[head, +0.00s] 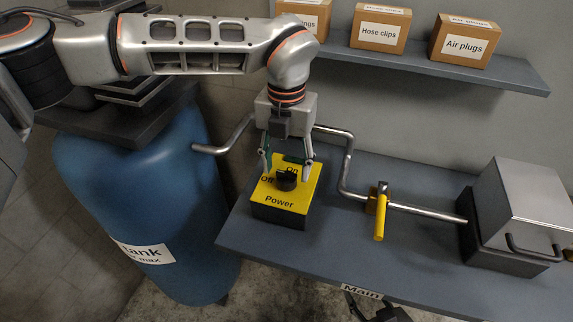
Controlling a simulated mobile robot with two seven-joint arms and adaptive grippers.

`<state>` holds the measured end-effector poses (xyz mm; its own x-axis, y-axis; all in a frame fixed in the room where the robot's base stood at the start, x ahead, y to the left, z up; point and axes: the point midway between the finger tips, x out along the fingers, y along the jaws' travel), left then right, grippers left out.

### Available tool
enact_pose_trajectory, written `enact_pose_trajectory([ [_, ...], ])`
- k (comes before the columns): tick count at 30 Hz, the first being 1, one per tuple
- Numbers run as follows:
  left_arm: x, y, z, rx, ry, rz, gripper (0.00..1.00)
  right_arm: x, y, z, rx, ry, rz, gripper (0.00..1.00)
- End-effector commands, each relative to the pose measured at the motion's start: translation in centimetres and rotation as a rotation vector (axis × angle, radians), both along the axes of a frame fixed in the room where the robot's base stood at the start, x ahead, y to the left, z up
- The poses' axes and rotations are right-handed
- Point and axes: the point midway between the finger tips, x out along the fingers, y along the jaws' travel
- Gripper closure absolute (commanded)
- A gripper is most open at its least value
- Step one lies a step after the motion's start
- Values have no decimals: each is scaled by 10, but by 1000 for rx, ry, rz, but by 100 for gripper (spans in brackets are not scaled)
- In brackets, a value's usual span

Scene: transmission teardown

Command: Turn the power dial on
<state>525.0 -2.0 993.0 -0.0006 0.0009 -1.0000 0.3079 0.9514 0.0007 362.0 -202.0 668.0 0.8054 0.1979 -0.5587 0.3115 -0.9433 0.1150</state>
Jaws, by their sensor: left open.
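The yellow power box (279,203) stands on the left part of the grey bench, with "Off", "On" and "Power" printed on its top. Its black dial (286,180) sits near the middle of that top. The dial's exact pointing direction is too small to tell. My left gripper (287,177) points down over the box from behind, fingers spread, one on each side of the dial. I cannot tell whether the fingers touch the dial or the box top.
A metal pipe (347,165) with a yellow-handled valve (380,216) runs right to a metal box (519,205). A blue tank (160,195) stands at the left. A shelf (430,66) holds labelled cartons. The bench (330,240) is clear in front of the pipe.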

Motion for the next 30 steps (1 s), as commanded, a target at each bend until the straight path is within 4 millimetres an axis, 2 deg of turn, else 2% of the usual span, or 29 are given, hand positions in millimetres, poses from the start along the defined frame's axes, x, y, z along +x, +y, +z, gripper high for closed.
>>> enact_pose_trajectory([
  [11,0,0,-6,-1,0,-2,50,0,0,1,1,0,-1,60],
  [15,0,0,-6,-1,0,-1,86,0,0,0,1,0,-1,60],
  [16,0,0,-6,-1,0,-1,88,0,0,0,1,0,-1,60],
  [30,0,0,-6,1,-1,-84,88,0,0,0,1,0,-1,60],
])
